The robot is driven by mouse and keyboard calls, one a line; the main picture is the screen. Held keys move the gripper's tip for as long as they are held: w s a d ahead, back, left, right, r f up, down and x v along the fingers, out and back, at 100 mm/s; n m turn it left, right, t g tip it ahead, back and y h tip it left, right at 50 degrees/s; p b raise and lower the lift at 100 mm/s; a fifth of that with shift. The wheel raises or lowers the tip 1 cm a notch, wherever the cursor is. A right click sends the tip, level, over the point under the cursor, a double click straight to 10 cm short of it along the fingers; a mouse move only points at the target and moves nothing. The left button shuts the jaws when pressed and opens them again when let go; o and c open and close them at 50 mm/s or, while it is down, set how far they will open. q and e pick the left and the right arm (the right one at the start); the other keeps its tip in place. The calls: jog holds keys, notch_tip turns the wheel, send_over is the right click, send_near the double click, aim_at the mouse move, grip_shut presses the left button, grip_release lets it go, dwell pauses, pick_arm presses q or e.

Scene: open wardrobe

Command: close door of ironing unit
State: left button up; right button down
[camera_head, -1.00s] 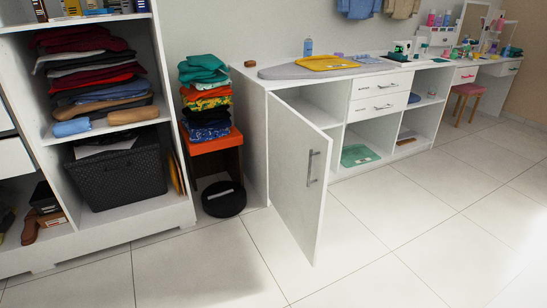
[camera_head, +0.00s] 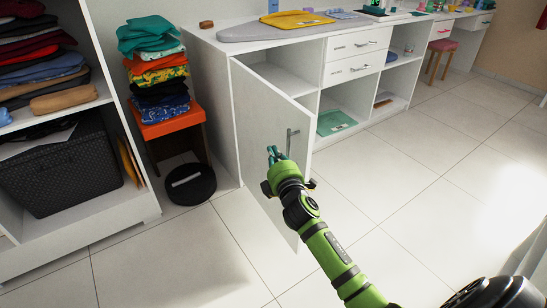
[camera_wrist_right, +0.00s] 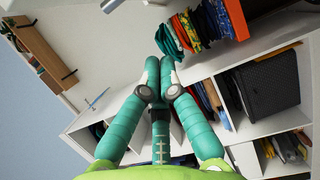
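The white door (camera_head: 262,115) of the ironing unit (camera_head: 235,60) stands wide open, swung out from the left compartment. Its vertical grey handle (camera_head: 290,141) is on the face turned to me. My right gripper (camera_head: 273,153) reaches in front of the door, just left of the handle; I cannot tell whether it touches the door. In the right wrist view its teal fingers (camera_wrist_right: 158,62) meet at the tips, with nothing visible between them. The arm and gripper hide part of the door's lower half. My left gripper is not in view.
An orange stool (camera_head: 174,124) with folded clothes and a black round object (camera_head: 191,184) stand left of the door. A wardrobe with a dark basket (camera_head: 62,172) is farther left. An ironing board (camera_head: 260,32) lies on the counter.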

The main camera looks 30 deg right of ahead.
jog(key=w+d, duration=0.4)
jog(key=shift+d, duration=0.4)
jog(key=shift+s+d+f, duration=0.1)
jog(key=shift+d, duration=0.05)
